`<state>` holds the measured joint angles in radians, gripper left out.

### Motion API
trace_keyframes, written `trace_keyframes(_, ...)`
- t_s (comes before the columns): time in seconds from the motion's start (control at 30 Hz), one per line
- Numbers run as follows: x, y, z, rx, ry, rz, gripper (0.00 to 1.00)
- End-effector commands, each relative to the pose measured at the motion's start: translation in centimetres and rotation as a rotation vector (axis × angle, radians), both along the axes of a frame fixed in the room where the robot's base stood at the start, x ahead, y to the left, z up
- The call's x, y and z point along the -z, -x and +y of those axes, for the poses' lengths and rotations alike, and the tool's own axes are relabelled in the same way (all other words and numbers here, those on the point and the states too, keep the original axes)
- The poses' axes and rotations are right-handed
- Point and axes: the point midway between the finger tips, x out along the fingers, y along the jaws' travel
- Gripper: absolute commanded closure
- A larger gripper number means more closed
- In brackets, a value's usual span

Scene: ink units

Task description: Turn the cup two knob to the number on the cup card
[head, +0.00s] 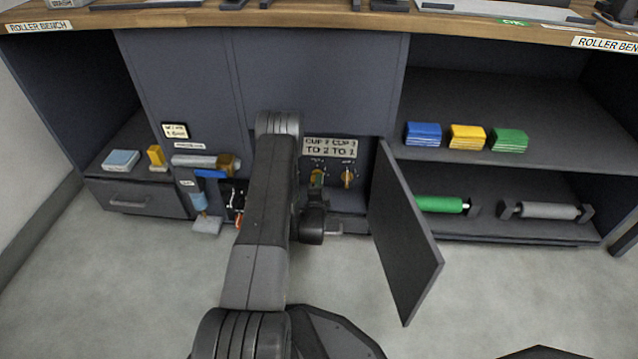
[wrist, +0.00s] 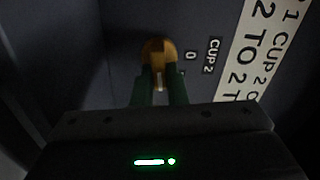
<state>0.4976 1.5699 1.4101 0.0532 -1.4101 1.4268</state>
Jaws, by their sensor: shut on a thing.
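The cup two knob (wrist: 158,47) is brass-coloured and sits on a dark panel beside a "CUP 2" label (wrist: 210,55) and a "0" mark. My gripper (wrist: 160,78) has its two green fingers on either side of the knob and is shut on it. In the head view, my gripper (head: 316,184) is at the left of two knobs, partly hiding it. The knob's pointer direction is hard to tell.
A second brass knob (head: 347,178) is close on the right. An open cabinet door (head: 405,235) stands out to the right of my arm. Shelves beyond hold coloured pads and rollers.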

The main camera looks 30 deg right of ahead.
Motion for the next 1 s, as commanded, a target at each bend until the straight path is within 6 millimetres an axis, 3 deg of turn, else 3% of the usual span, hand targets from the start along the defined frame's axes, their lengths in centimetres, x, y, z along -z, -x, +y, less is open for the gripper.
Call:
trace_keyframes(0.3, 0.28, 0.11, 0.03, 0.0, -0.109, -0.062, 1.0)
trace_keyframes(0.87, 0.32, 0.11, 0.04, 0.0, -0.132, -0.076, 1.0)
trace_keyframes(0.9, 0.32, 0.11, 0.04, 0.0, -0.132, -0.076, 0.81)
trace_keyframes(1.0, 0.29, 0.09, 0.03, 0.0, -0.132, -0.076, 0.65)
